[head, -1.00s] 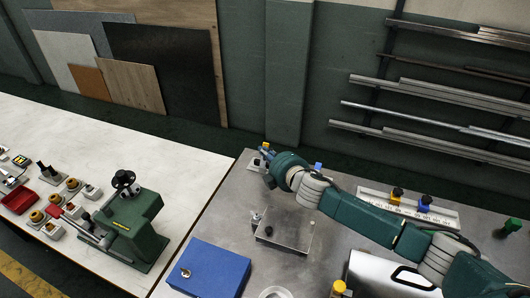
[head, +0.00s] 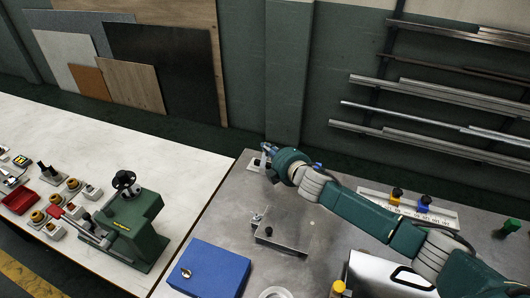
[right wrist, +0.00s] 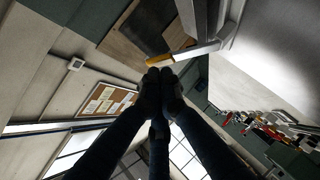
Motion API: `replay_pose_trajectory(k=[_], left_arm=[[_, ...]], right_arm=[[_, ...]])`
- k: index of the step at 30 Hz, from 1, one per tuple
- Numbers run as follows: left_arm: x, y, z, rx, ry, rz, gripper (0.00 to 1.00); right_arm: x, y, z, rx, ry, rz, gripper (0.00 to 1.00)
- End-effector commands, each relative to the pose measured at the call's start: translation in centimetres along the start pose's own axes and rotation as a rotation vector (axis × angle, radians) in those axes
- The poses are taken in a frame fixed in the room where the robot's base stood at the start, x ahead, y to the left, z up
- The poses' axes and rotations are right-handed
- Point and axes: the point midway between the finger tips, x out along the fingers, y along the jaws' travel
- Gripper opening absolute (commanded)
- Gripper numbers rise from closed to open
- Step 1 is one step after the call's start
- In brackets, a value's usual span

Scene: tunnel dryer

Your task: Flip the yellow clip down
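The yellow clip (right wrist: 158,61) shows in the right wrist view as a yellow tip on a pale bar, just beyond my right fingertips. In the head view its yellow is hidden by my right gripper. My right gripper (right wrist: 160,77) has its dark fingers together, close against or touching the yellow tip; contact cannot be told for sure. In the head view the right gripper (head: 266,149) is at the far left corner of the metal table, over a small pale base (head: 257,163). My left gripper is in neither view.
The grey metal table (head: 225,215) holds a blue box (head: 208,270), a small metal fixture (head: 277,242) and a white scale strip (head: 440,213) with knobs. A green press (head: 135,228) stands on the white table at left. A blue part (head: 317,166) sits beside my right wrist.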

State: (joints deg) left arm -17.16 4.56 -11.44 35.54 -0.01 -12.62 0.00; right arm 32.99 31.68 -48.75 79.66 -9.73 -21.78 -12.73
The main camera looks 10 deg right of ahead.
Motion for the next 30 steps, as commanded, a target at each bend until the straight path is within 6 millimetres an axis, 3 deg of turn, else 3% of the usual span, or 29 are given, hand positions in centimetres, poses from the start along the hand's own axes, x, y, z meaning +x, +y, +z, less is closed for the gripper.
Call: replay_pose_trajectory(k=[11,30], left_arm=[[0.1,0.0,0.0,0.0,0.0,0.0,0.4],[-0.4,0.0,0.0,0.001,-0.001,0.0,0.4]], right_arm=[[1.3,-0.3,1.3,0.001,0.0,0.0,0.0],[0.3,-1.0,0.3,0.0,0.001,0.0,0.0]])
